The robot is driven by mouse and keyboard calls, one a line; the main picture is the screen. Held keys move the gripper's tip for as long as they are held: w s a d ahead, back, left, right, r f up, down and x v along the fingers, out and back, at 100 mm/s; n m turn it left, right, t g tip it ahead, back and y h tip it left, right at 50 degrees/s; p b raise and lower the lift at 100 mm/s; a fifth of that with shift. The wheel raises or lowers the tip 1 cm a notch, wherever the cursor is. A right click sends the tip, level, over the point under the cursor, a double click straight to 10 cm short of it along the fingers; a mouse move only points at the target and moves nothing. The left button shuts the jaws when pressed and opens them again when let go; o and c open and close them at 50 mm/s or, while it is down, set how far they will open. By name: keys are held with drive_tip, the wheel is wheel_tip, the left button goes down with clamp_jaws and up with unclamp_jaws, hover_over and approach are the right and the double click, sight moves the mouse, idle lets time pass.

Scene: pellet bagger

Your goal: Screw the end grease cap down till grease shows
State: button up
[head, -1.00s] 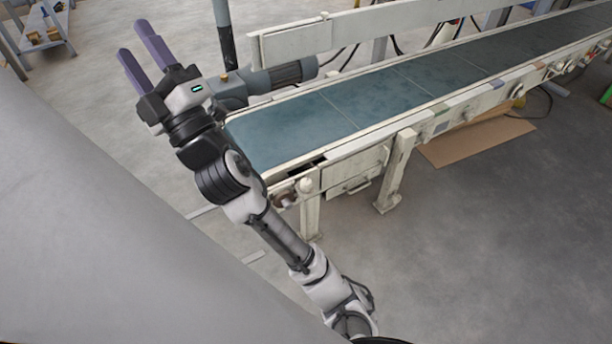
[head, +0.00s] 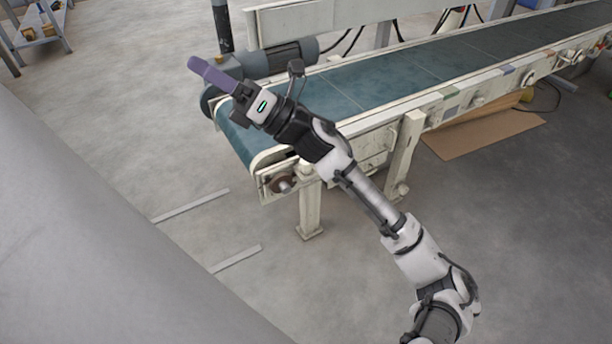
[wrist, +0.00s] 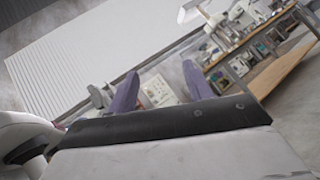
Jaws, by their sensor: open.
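The near end of the belt conveyor (head: 262,158) shows in the head view, with a round brownish bearing fitting (head: 283,184) on its end plate. A separate grease cap is too small to make out there, and no grease can be told. My gripper (head: 205,69) is above and to the left of this end, near the drive motor, well apart from the fitting. Its purple fingers point up and left and overlap in this view. In the wrist view my gripper (wrist: 160,88) has its two fingers spread with nothing between them. The conveyor is not seen there.
A grey drive motor (head: 285,56) sits beyond the belt, close to my gripper. A conveyor leg (head: 308,212) stands under the near end. Cardboard (head: 480,135) lies below the frame. The floor left of the conveyor is mostly clear. A cluttered workbench (wrist: 255,45) is far off.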

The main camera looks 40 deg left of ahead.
drive_tip(key=w+d+f+t+b, duration=0.1)
drive_tip(key=w+f+t+b, duration=0.15)
drive_tip(key=w+f, duration=0.35)
drive_tip(key=w+d+f+t+b, duration=0.1)
drive_tip(key=w+f+t, duration=0.25)
drive_tip(key=f, duration=0.45)
drive_tip(key=n+t+h+b, duration=0.2)
drive_tip(key=t+h+b, duration=0.2)
drive_tip(key=t, duration=0.1)
approach(311, 166)
drive_tip(key=a+b, duration=0.1)
drive_tip(key=a, duration=0.3)
drive_tip(key=a+b, duration=0.1)
drive_tip(key=a, duration=0.2)
drive_tip(key=a+b, duration=0.1)
drive_tip(key=a, duration=0.3)
drive_tip(key=shift+s+a+f, duration=0.15)
drive_tip(key=shift+s+a, duration=0.2)
drive_tip(key=shift+s, duration=0.05)
drive_tip(key=c, duration=1)
drive_tip(key=shift+o, duration=0.2)
drive_tip(key=shift+m+t, duration=0.3)
